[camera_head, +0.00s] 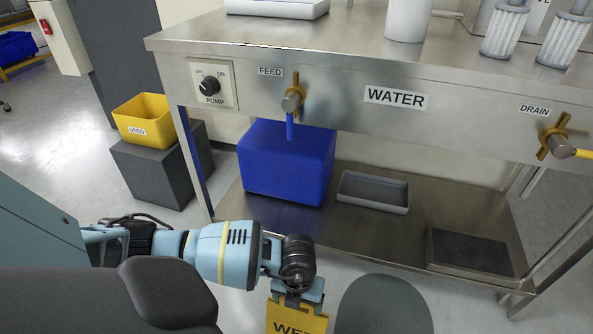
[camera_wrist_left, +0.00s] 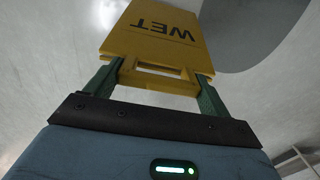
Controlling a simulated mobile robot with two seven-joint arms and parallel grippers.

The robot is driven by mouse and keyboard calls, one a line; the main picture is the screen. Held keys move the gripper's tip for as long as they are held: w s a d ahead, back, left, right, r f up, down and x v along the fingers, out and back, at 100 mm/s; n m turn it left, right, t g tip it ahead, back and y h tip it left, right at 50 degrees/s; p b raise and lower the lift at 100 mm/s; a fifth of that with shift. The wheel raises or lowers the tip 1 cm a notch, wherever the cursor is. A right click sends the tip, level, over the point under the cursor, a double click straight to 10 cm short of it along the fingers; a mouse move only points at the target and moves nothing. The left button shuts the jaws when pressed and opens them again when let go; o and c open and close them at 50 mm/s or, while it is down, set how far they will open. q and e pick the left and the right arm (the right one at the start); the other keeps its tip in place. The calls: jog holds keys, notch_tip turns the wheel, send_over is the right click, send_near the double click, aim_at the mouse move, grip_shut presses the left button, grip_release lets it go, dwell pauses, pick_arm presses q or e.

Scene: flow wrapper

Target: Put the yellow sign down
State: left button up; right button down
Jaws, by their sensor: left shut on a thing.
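The yellow sign (camera_head: 295,322) marked "WET" hangs below my left gripper (camera_head: 298,297) at the bottom of the head view, with its lower part cut off by the frame. In the left wrist view the sign (camera_wrist_left: 155,42) shows its lettering and a slot near its top edge. The two green fingers of my left gripper (camera_wrist_left: 160,80) are at the sides of this slotted top part, shut on the sign. Whether the sign touches the floor cannot be seen. My right gripper is not in view.
A steel bench (camera_head: 330,62) with a pump switch (camera_head: 209,85) and valves stands ahead. Its lower shelf (camera_head: 380,235) holds a blue box (camera_head: 287,165) and a grey tray (camera_head: 372,192). A yellow "USED" bin (camera_head: 145,118) sits on a grey block (camera_head: 155,172) at left. Open floor (camera_head: 60,150) lies at far left.

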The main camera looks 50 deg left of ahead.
aim_at(297, 321)
pick_arm(q)
jog(key=shift+w+a, duration=0.1)
jog(key=shift+a, duration=0.1)
jog(key=f+b, duration=0.2)
jog(key=f, duration=0.1)
jog(key=shift+w+a, duration=0.1)
jog(key=shift+a, duration=0.3)
jog(key=shift+f+b, duration=0.3)
jog(key=shift+b, duration=0.05)
jog(key=shift+f, duration=0.15)
jog(key=o, duration=1.4)
jog(key=shift+o, duration=0.2)
